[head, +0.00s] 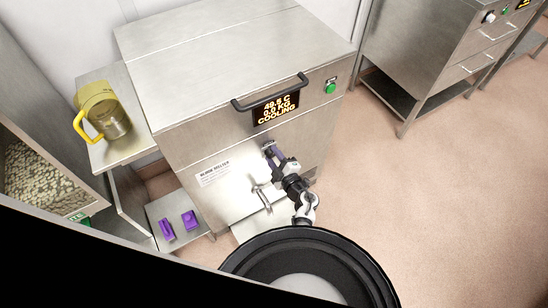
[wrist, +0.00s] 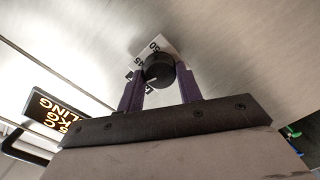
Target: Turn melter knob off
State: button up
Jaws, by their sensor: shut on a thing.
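The melter (head: 235,75) is a large steel cabinet in the head view. Its lit display (head: 275,108) reads 49.5 C, 0.0 KG, COOLING. The melter knob (wrist: 159,71) is a round black dial with a light pointer line, over a white label plate with numbers, in the wrist view. My gripper (wrist: 160,80) has purple fingers on either side of the knob, shut on it. In the head view my gripper (head: 268,148) reaches the front panel below the display and hides most of the knob. The pointer's exact setting is hard to read.
A black handle bar (head: 270,92) sticks out above the display, with a green button (head: 330,88) to its right. A metal spout (head: 262,198) projects below my gripper. A yellow-handled jug (head: 103,110) and purple items (head: 190,220) stand left. The floor at right is clear.

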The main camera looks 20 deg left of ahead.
jog(key=shift+d+f+n+t+y+b, duration=0.1)
jog(key=shift+f+n+t+b, duration=0.1)
jog(key=shift+n+b, duration=3.8)
jog(key=shift+a+f+n+t+y+b, duration=0.1)
jog(key=shift+n+t+b, duration=0.1)
jog(key=shift+n+b, duration=3.75)
jog(key=shift+d+f+n+t+y+b, duration=0.15)
jog(key=shift+n+b, duration=2.2)
jog(key=shift+n, duration=3.3)
jog(key=shift+r, duration=0.15)
jog(key=o, duration=1)
